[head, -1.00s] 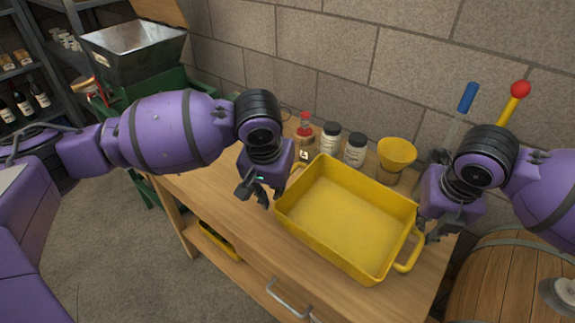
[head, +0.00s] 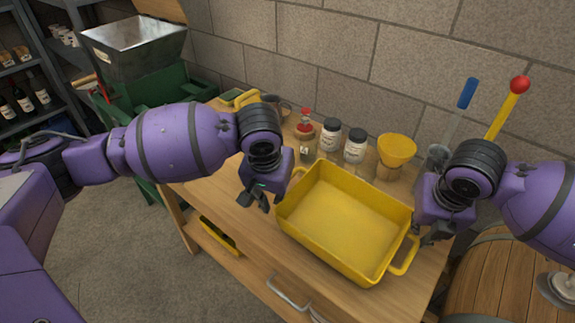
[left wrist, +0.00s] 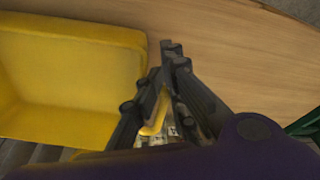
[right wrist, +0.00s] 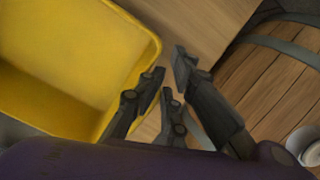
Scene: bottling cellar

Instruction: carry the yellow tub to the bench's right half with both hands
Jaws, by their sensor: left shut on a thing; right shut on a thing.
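The yellow tub (head: 345,222) is an empty rectangular tray with loop handles, level over the right half of the bench. I cannot tell whether its base touches the wood. My left gripper (head: 257,198) is shut at its left end; the yellow handle (left wrist: 155,118) shows between the fingers in the left wrist view. My right gripper (head: 432,236) is shut on the tub's right end, its fingers partly hiding that side. The right handle loop (head: 407,258) shows in front of it. The tub's wall also shows in the right wrist view (right wrist: 75,60).
Behind the tub stand a red-topped bottle (head: 305,130), two dark-lidded jars (head: 354,147) and a yellow funnel (head: 396,150). A yellow item (head: 240,97) lies at the back left. A barrel (head: 490,285) stands right of the bench (head: 225,170). The bench's left half is mostly clear.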

